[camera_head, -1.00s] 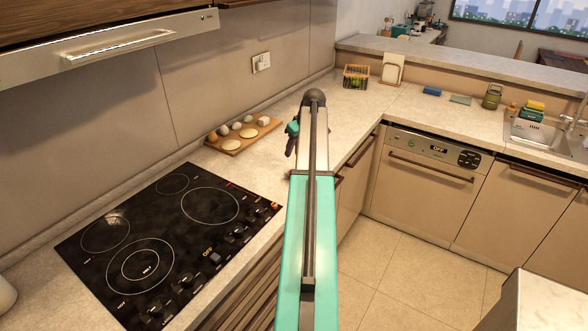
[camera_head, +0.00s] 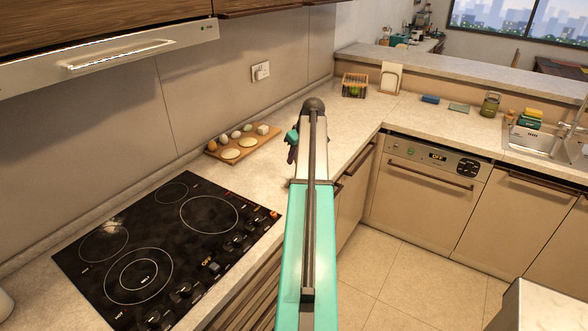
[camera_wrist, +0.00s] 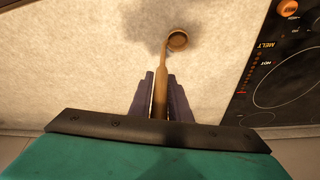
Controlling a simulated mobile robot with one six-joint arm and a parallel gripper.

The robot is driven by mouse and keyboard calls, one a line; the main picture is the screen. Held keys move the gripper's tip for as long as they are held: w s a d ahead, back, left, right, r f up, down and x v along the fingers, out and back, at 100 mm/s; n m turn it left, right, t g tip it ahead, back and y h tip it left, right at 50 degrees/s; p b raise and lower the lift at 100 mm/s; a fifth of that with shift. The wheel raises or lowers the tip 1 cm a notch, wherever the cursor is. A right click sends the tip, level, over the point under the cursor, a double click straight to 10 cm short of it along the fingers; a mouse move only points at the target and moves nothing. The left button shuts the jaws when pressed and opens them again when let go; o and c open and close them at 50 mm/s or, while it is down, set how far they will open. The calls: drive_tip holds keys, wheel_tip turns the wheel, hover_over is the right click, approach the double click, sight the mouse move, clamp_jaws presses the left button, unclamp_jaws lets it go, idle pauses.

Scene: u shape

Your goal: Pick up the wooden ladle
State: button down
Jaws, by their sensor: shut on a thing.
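The wooden ladle (camera_wrist: 162,85) shows in the wrist view, its handle between the two dark fingers of my gripper (camera_wrist: 161,98) and its round bowl pointing away from me, at the top middle. My gripper is shut on the handle. The ladle is over the pale countertop, with a soft shadow around the bowl; I cannot tell how high it is. In the head view my arm hides the ladle, and my gripper's fingers are not clearly seen there.
A black cooktop (camera_head: 165,245) lies left of my arm; its edge (camera_wrist: 285,70) is at the right in the wrist view. A wooden board (camera_head: 243,142) with eggs and other food lies behind it. A wire basket (camera_head: 355,85) stands in the back corner. A sink (camera_head: 548,140) is at right.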

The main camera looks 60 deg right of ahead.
drive_tip(key=shift+r, duration=0.15)
drive_tip(key=s+a+r+b, duration=0.2)
drive_tip(key=s+a+b, duration=0.1)
drive_tip(key=s, duration=0.4)
drive_tip(key=s+a+r+b, duration=0.2)
drive_tip(key=s+a+b, duration=0.1)
drive_tip(key=s, duration=0.4)
drive_tip(key=shift+s+a+r, duration=0.2)
drive_tip(key=shift+a+r, duration=0.15)
drive_tip(key=shift+a, duration=0.1)
idle(0.5)
